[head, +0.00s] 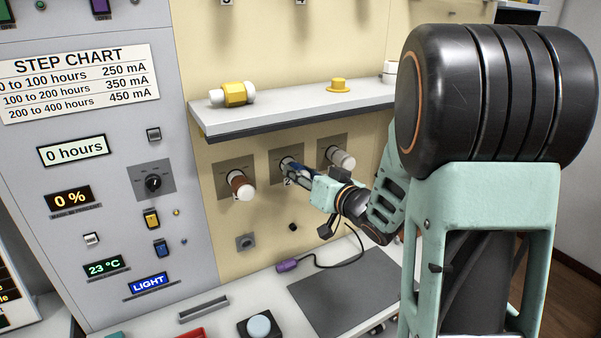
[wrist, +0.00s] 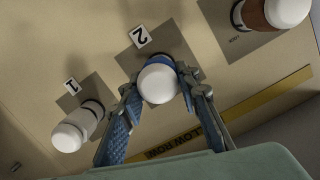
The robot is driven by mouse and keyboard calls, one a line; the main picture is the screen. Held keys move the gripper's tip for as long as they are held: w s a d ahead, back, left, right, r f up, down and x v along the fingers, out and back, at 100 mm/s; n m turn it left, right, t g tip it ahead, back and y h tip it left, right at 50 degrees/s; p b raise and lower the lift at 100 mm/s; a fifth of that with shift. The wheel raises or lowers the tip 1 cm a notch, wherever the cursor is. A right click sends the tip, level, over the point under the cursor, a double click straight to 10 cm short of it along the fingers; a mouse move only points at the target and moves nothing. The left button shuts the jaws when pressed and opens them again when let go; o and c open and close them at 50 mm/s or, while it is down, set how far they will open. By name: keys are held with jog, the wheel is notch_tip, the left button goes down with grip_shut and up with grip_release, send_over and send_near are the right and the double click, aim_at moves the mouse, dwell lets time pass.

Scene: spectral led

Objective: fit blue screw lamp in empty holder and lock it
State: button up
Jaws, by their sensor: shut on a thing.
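The blue screw lamp (wrist: 158,84) has a white rounded end and a blue collar. It is at the middle holder (wrist: 155,47), marked 2, on the cream panel, with its white end facing the wrist camera. My gripper (wrist: 158,80) is shut on it, one finger on each side. In the head view my gripper (head: 296,174) reaches the middle holder from the right and hides most of the lamp. How deep the lamp sits, and whether it is locked, I cannot tell.
A brown lamp with a white end (head: 240,185) is in the left holder. A white lamp (head: 340,157) is in the right one. A cable with a purple plug (head: 288,266) lies below.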

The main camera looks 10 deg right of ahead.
jog(key=shift+w+r+m+y+p, duration=0.15)
jog(key=shift+m+y+p, duration=0.15)
jog(key=shift+m+p, duration=1)
jog(key=shift+r+m, duration=0.1)
jog(key=shift+m, duration=0.2)
